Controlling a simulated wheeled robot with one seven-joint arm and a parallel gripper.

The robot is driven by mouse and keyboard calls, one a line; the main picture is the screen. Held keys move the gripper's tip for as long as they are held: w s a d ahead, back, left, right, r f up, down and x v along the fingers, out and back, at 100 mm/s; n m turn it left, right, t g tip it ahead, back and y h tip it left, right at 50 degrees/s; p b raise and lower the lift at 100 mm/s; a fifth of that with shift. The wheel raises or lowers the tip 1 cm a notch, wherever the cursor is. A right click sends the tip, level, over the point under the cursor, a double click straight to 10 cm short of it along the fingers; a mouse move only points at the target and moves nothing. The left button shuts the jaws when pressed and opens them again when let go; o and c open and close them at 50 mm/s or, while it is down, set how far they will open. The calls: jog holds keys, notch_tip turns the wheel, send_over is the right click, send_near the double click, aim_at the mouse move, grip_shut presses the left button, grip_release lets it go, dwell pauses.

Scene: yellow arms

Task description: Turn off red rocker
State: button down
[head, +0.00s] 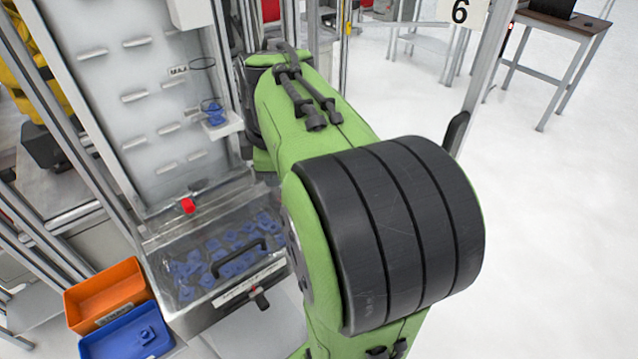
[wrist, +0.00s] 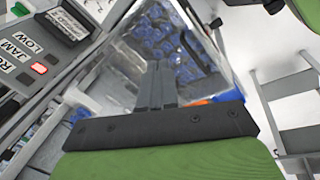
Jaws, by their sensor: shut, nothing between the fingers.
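In the head view, my green arm hides the gripper, and I cannot make out the rocker there.
A clear-lidded bin (head: 215,285) of blue parts has a black handle (head: 240,257). A red knob (head: 188,205) is above it. Orange (head: 105,292) and blue (head: 125,335) bins stand at lower left. Metal posts frame the machine. Open floor (head: 560,220) is at right.

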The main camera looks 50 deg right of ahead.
jog(key=d+f+n, duration=0.3)
jog(key=d, duration=0.6)
jog(key=s+d+f+n+g+y, duration=0.1)
jog(key=d+f+n, duration=0.2)
jog(key=d, duration=0.6)
jog(key=shift+d+f, duration=0.25)
jog(key=f+b, duration=0.1)
jog(key=f, duration=0.3)
jog(key=w+f+b, duration=0.1)
jog(key=f, duration=0.4)
jog(key=f+b, duration=0.1)
jog(key=f, duration=0.3)
jog(key=shift+w+d+f+b, duration=0.2)
jog(key=shift+b, duration=0.2)
jog(key=shift+f, duration=0.25)
